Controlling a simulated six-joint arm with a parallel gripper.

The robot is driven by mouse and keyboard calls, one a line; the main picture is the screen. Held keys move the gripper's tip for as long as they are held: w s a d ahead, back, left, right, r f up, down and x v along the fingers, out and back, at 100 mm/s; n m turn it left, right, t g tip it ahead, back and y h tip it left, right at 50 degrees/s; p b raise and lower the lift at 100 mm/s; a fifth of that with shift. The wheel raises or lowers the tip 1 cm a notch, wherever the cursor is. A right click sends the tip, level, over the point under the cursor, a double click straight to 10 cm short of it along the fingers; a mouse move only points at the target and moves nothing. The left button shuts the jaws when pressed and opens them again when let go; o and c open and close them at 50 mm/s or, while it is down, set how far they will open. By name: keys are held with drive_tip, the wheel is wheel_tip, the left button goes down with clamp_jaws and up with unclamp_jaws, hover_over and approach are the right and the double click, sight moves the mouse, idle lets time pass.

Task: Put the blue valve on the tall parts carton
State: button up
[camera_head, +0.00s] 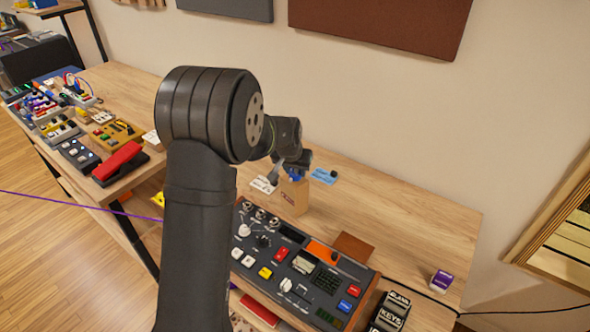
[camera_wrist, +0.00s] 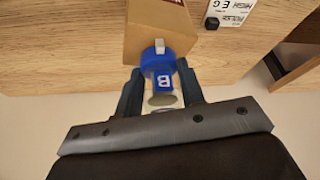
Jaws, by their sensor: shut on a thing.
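The blue valve (camera_wrist: 158,68) has a white letter on its side and a pale tip. My gripper (camera_wrist: 161,92) is shut on it, with a dark finger on each side. The tan parts carton (camera_wrist: 150,28) stands directly beyond the valve in the wrist view, and the valve overlaps its near edge. In the head view the carton (camera_head: 292,197) stands upright on the bench, with the valve (camera_head: 296,174) and my gripper (camera_head: 294,162) at its top. I cannot tell whether the valve touches the carton.
A control panel (camera_head: 300,265) with coloured buttons lies in front of the carton. A white card (camera_head: 262,185) and a blue card (camera_head: 323,176) lie on either side. A purple box (camera_head: 441,280) stands at the right. The bench (camera_head: 400,215) is mostly clear behind the panel.

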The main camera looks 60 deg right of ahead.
drive_tip(key=o, duration=1)
drive_tip(key=shift+f, duration=0.1)
drive_tip(key=v, duration=1.2)
drive_tip(key=x, duration=1.1)
drive_tip(key=shift+d+f, duration=0.1)
drive_tip(key=shift+f, duration=0.05)
drive_tip(key=shift+d+f, duration=0.15)
drive_tip(key=shift+f, duration=0.05)
drive_tip(key=shift+r, duration=1.35)
